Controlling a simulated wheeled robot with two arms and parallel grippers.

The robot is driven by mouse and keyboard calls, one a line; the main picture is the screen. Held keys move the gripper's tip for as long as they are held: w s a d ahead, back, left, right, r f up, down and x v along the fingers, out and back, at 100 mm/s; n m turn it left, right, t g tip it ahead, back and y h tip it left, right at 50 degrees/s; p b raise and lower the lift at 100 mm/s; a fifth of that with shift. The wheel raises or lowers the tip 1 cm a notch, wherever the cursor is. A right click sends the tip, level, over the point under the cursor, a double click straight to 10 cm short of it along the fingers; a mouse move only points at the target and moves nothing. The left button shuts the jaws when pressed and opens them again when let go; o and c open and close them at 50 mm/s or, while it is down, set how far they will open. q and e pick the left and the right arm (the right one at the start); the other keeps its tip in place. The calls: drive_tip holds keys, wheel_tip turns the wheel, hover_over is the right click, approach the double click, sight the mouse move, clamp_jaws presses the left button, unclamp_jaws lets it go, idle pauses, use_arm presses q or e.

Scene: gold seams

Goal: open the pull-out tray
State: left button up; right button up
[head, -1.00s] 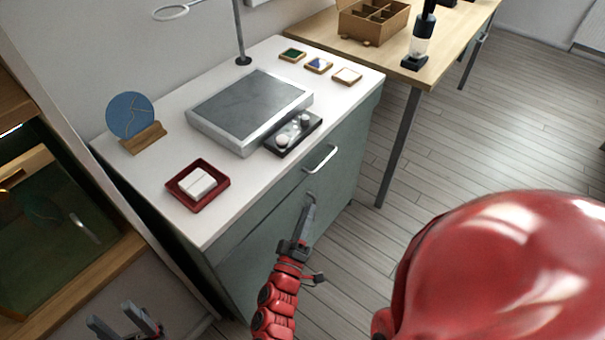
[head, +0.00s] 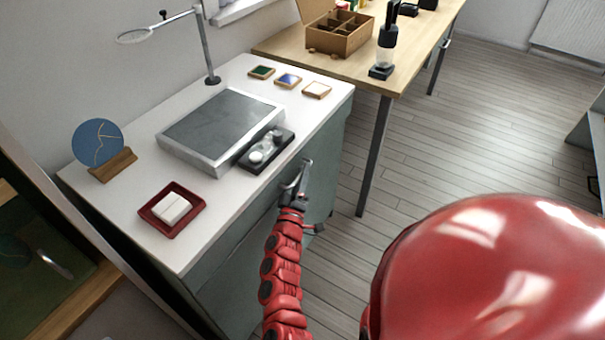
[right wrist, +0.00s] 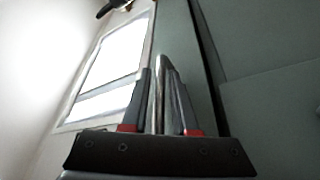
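The grey-green cabinet (head: 240,262) has a white top and a metal bar handle (head: 307,164) high on its front. The front around the handle looks flush, with no tray standing out. My right gripper (head: 294,190) is at this handle. In the right wrist view the shiny handle bar (right wrist: 158,95) runs between the two dark fingers of the right gripper (right wrist: 161,85). The fingers stand apart, with narrow gaps beside the bar; firm contact does not show. My left gripper is out of view.
On the cabinet top are a grey slab (head: 222,125), a black knob box (head: 266,150), a red dish (head: 172,209) with white pieces, a blue disc (head: 97,143) on a stand and several small tiles. A wooden table (head: 350,68) stands behind. The floor at right is clear.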

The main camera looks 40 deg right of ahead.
drive_tip(key=shift+c, duration=0.2)
clamp_jaws()
idle(1.3)
